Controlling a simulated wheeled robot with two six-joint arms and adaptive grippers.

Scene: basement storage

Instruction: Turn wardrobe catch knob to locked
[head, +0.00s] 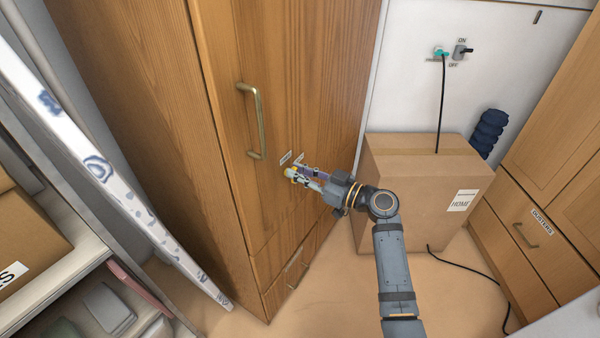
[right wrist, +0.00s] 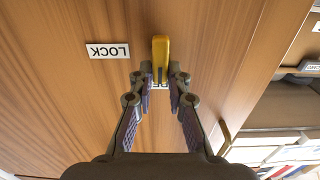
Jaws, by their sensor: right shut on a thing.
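The wardrobe (head: 290,80) has a wooden door with a yellow catch knob (head: 290,172) low on it. In the right wrist view the knob (right wrist: 160,50) is a narrow bar, upright in the picture. An upside-down LOCK label (right wrist: 108,50) is to its left. A second label (right wrist: 161,86) lies beyond its near end, mostly hidden, so I cannot read it whole. My right gripper (right wrist: 160,82) is shut on the near end of the knob, one finger on each side; it also shows in the head view (head: 300,175). My left gripper is not in view.
A brass handle (head: 257,120) stands out from the wardrobe door above the knob. A cardboard box marked HOME (head: 410,165) stands right of the wardrobe, behind my right arm. A black cord (head: 470,265) lies on the floor. A shelf (head: 50,290) is at the left.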

